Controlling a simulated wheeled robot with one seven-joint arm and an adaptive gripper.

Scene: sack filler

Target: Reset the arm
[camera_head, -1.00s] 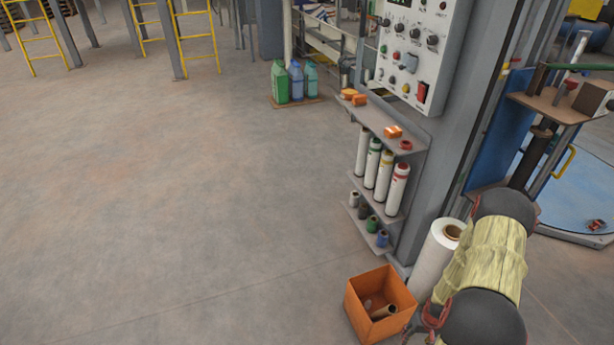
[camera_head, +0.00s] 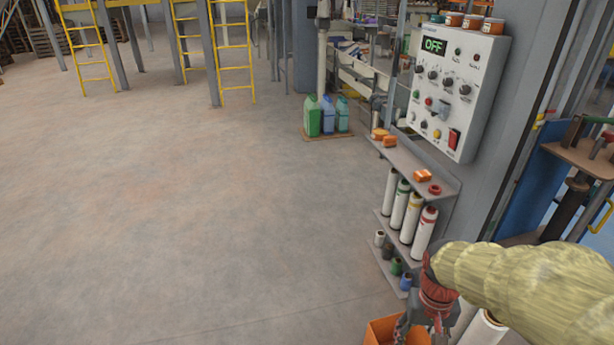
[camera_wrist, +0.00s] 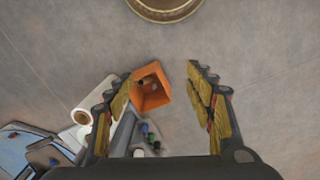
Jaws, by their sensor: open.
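My gripper (camera_wrist: 160,95) is open and empty in the wrist view, with its two padded fingers spread apart above the floor. In the head view my arm reaches in from the lower right, and my gripper (camera_head: 425,322) hangs low at its end, partly cut off by the bottom edge. An orange bin (camera_head: 382,333) stands on the floor just below and beside it. The bin also shows in the wrist view (camera_wrist: 158,72), beyond the fingers and apart from them.
A control box (camera_head: 460,88) reading OFF is on the grey column. A shelf rack (camera_head: 412,162) holds several rolls beside my arm. A large white roll (camera_wrist: 98,112) stands near the bin. Jugs (camera_head: 328,115) stand farther back. Open floor (camera_head: 190,200) lies to the left.

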